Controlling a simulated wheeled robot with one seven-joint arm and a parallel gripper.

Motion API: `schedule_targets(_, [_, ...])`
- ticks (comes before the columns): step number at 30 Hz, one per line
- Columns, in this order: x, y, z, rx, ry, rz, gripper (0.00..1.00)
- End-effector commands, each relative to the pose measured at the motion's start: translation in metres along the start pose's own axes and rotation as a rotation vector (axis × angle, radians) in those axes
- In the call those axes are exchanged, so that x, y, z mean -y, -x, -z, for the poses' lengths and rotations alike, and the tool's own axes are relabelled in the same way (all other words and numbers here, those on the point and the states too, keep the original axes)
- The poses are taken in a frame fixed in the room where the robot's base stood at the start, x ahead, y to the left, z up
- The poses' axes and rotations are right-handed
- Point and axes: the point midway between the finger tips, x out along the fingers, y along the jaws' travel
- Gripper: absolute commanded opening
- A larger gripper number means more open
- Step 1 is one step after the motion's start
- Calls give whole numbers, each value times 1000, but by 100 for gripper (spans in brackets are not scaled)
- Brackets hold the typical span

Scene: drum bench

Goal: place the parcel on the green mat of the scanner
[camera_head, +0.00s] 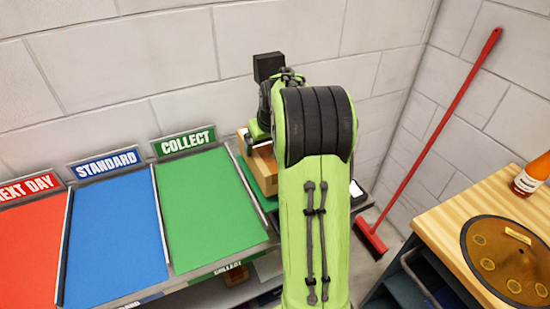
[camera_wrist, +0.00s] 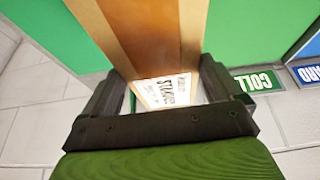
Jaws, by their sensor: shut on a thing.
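The parcel (camera_head: 263,163) is a brown cardboard box, partly hidden behind my arm in the head view. In the wrist view the parcel (camera_wrist: 152,30) lies between my fingers, with a white printed label (camera_wrist: 168,91) near them. My gripper (camera_wrist: 157,82) is shut on it; in the head view only part of my gripper (camera_head: 256,134) shows. The green mat of the scanner (camera_head: 266,186) shows as a small dark green patch by the parcel; green (camera_wrist: 38,28) also shows left of the parcel in the wrist view. I cannot tell whether the parcel touches the mat.
A black box-shaped head (camera_head: 268,66) stands behind my gripper. Left are the empty green COLLECT (camera_head: 205,205), blue STANDARD (camera_head: 115,235) and red NEXT DAY (camera_head: 28,245) bays. A red broom (camera_head: 430,140) leans right, near a wooden bench (camera_head: 445,225) with a bottle and drum.

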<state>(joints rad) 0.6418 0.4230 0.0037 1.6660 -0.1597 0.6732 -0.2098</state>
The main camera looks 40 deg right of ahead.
Motion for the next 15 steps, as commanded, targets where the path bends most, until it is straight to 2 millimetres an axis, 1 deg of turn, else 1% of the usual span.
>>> schedule_targets(6, [-1, -32, -14, 0, -1, -2, 10])
schedule_targets(7, [-1, -35, -15, -1, -1, -2, 10])
schedule_targets(15, [-1, -36, -15, -3, -1, -3, 10])
